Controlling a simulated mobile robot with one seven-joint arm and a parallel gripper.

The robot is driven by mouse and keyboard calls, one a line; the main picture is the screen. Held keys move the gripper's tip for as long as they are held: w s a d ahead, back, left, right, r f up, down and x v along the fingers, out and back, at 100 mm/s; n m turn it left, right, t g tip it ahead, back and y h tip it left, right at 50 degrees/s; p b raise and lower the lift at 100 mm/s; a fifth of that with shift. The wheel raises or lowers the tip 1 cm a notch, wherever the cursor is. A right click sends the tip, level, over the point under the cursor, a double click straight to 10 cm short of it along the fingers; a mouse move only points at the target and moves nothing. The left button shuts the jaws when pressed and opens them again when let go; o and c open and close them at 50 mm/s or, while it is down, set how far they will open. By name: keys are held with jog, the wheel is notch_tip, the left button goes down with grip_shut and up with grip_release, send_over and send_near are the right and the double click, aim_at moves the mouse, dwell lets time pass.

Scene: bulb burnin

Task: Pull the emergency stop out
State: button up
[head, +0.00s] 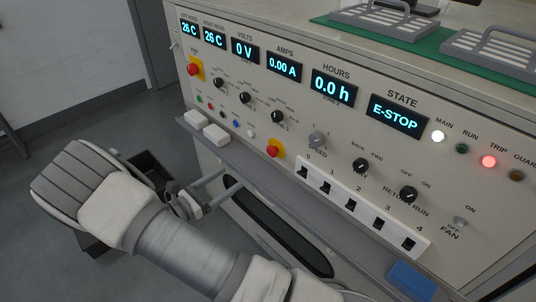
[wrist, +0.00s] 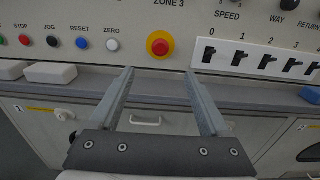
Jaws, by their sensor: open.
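The panel carries two red mushroom buttons on yellow bases. One emergency stop (head: 273,152) sits low in the middle of the panel; it also shows in the wrist view (wrist: 160,45), straight ahead of my fingers. The other red button (head: 194,69) is at the panel's upper left. My gripper (head: 212,184) is open and empty, its two fingers apart and pointing at the panel. In the wrist view my gripper (wrist: 158,85) has its fingertips below and on either side of the lower button, not touching it. The STATE display (head: 396,117) reads E-STOP.
A row of black switches (head: 350,205) lies right of the lower button. Small push buttons (wrist: 82,43) lie to its left. A grey ledge (wrist: 255,95) runs below the panel, with white blocks (head: 215,135) and a blue block (head: 411,280) on it. The TRIP lamp (head: 488,161) glows red.

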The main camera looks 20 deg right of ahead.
aim_at(270, 152)
jog(key=b+x, duration=0.2)
jog(key=x, duration=1.4)
jog(key=shift+d, duration=0.1)
grip_shut()
dwell(0.7)
